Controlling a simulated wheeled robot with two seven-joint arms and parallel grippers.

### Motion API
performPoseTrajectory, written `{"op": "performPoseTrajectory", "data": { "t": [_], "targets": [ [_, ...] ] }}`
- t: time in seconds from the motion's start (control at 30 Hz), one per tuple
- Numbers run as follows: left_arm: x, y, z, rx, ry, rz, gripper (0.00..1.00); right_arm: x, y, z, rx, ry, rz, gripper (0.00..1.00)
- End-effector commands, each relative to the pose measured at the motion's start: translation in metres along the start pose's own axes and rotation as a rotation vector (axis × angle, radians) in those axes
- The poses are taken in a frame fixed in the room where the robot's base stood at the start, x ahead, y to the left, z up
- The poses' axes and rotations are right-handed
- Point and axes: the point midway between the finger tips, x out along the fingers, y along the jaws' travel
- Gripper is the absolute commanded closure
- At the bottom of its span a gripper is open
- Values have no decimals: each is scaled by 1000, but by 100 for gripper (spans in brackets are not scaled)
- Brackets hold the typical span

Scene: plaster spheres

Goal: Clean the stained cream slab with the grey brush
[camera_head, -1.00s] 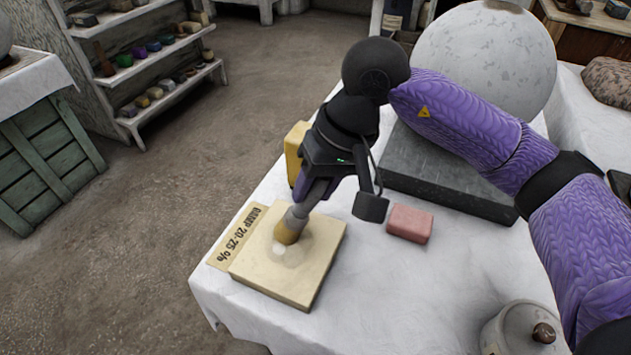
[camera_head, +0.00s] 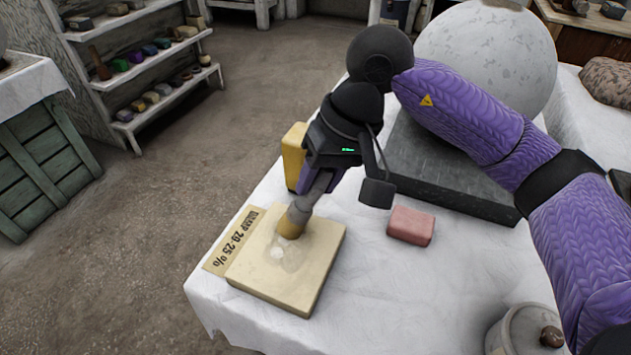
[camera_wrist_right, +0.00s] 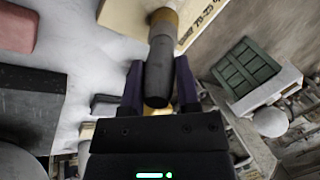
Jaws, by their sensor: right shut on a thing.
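The cream slab (camera_head: 311,287) lies on the white-covered table near its front left corner. A pale spot with a greyish, damp-looking patch around it shows on its top. My right gripper (camera_head: 312,186) is shut on the grey brush (camera_head: 301,211), with the brush pointing down and its tan bristle end at the slab's top, beside the pale spot. In the right wrist view the brush (camera_wrist_right: 159,72) sits between the fingers, and its tan end meets the cream slab (camera_wrist_right: 125,14). The bristle tips are hard to see there. My left gripper is not in view.
A pink block (camera_head: 410,225) lies right of the slab, and a yellow block (camera_head: 294,156) stands behind it. A dark stone slab (camera_head: 450,180) lies near a large plaster sphere (camera_head: 487,60). A lidded pot (camera_head: 515,335) stands at the front right. A lettered card (camera_head: 235,240) lies along the slab's left edge.

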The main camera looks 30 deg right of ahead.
Motion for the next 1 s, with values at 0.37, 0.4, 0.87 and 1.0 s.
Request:
{"op": "performPoseTrajectory", "data": {
  "t": [0.37, 0.4, 0.87, 1.0],
  "targets": [
    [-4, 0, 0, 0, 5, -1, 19, 1, -12, 12, -1, 1, 0, 100],
    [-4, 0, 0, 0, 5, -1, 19, 2, -13, 13, 0, 0, 0, 100],
    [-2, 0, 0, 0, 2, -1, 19, 5, -16, 17, 4, 0, 1, 100],
    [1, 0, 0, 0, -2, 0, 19, 3, -10, 10, 3, 0, 0, 100]
  ]
}}
